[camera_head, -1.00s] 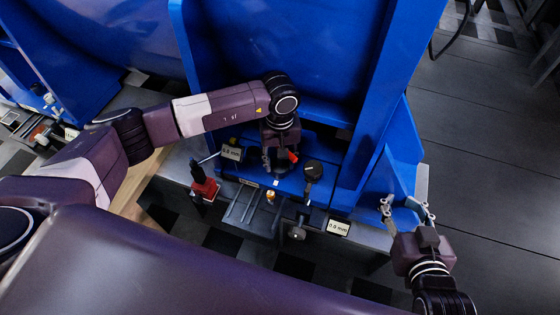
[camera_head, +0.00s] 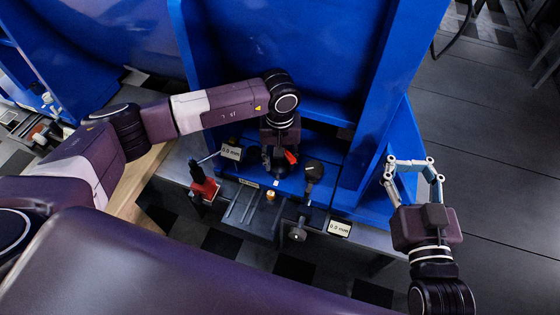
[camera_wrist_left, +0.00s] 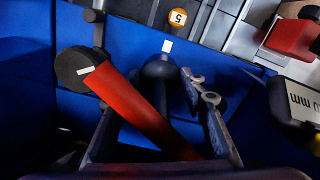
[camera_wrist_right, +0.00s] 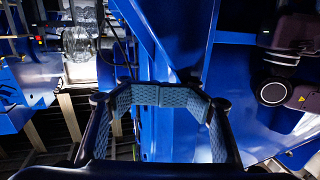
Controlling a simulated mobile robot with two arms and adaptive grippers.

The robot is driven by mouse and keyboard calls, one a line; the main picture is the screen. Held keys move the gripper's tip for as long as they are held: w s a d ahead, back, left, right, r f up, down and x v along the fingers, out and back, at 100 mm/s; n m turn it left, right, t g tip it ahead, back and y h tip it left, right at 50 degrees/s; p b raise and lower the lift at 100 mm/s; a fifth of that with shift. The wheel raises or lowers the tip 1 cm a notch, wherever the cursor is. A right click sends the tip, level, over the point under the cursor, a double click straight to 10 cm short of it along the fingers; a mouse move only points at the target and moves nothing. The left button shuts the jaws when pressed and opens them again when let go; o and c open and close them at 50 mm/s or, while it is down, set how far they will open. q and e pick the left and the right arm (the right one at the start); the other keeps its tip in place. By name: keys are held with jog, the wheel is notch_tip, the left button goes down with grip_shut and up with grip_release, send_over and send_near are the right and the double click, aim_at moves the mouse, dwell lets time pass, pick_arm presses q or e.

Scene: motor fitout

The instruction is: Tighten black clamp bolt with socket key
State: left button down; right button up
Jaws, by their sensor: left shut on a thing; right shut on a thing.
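My left gripper (camera_head: 275,155) is low over the blue base plate, shut around what looks like the socket key. The key's red handle (camera_wrist_left: 140,110) crosses the left wrist view between the fingers and also shows in the head view (camera_head: 291,157). A dark rounded part (camera_wrist_left: 159,68) is on the plate beyond the handle; whether it is the black clamp bolt or the key's socket I cannot tell. The key's lower end and grip contact are partly hidden. My right gripper (camera_head: 411,162) is shut at the right, its pads meeting. I see nothing between them.
A black round part with a white mark (camera_head: 313,170) stands close right of the left gripper. A blue upright (camera_head: 385,100) separates the arms.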

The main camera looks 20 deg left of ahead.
pick_arm(q)
jog(key=shift+s+f, duration=0.1)
jog(key=shift+s, duration=0.05)
pick_arm(e)
jog(key=shift+w+r+t, duration=0.1)
jog(key=shift+r+t, duration=0.3)
jog(key=shift+r, duration=0.45)
pick_arm(q)
jog(key=shift+m, duration=0.3)
jog(key=shift+b, duration=0.35)
pick_arm(e)
notch_tip(320, 180, up, 7)
jog(key=t, duration=0.2)
jog(key=shift+w+d+t+y, duration=0.15)
jog(key=shift+w+t+y, duration=0.15)
jog(key=shift+y, duration=0.1)
jog(key=shift+s+f, duration=0.15)
jog(key=shift+f, duration=0.25)
pick_arm(q)
jog(key=shift+m, duration=0.3)
pick_arm(e)
jog(key=shift+r, duration=0.1)
